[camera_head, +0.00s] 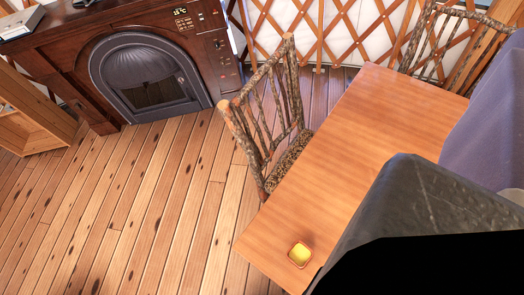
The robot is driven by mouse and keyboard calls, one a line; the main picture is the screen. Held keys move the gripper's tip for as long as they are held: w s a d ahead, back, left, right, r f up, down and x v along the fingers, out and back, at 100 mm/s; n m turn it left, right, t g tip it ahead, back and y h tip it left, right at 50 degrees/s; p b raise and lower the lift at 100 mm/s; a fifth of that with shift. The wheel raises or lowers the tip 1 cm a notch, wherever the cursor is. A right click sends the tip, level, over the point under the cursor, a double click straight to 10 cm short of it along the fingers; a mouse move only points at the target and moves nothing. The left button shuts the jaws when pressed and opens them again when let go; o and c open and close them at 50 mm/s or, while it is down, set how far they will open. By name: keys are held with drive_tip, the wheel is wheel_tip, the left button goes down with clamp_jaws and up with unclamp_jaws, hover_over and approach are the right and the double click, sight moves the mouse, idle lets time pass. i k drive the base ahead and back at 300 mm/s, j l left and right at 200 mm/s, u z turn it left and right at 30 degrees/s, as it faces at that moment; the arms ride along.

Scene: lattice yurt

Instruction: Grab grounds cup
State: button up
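A small square dish or cup (300,254) with a reddish-brown rim and a yellow inside sits on the wooden table (345,150), near its lower left corner. I cannot tell whether it is the grounds cup, and I make out no other clear cup. A large dark grey and black shape fills the lower right, close to the camera, and covers part of the table. It may be part of my gripper or arm. I see no fingertips, so I cannot tell whether my gripper is open or holds anything.
A twig-framed chair (268,115) stands against the table's left side, another (445,45) at its far end. A dark wooden fireplace (150,75) stands upper left, beside a low wooden shelf (35,125). A purple-grey surface (488,120) blocks the right. Plank floor (130,215) is clear at left.

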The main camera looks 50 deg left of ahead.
sight(299, 254)
drive_tip(key=k+j, duration=0.2)
drive_tip(key=k, duration=0.15)
drive_tip(key=k+j, duration=0.15)
drive_tip(key=k, duration=0.25)
drive_tip(key=k+j, duration=0.2)
drive_tip(key=k, duration=0.15)
drive_tip(key=i+u, duration=0.2)
drive_tip(key=i, duration=0.25)
drive_tip(key=i+l+u, duration=0.15)
drive_tip(key=i, duration=0.3)
drive_tip(key=i+l+u, duration=0.2)
drive_tip(key=i, duration=0.2)
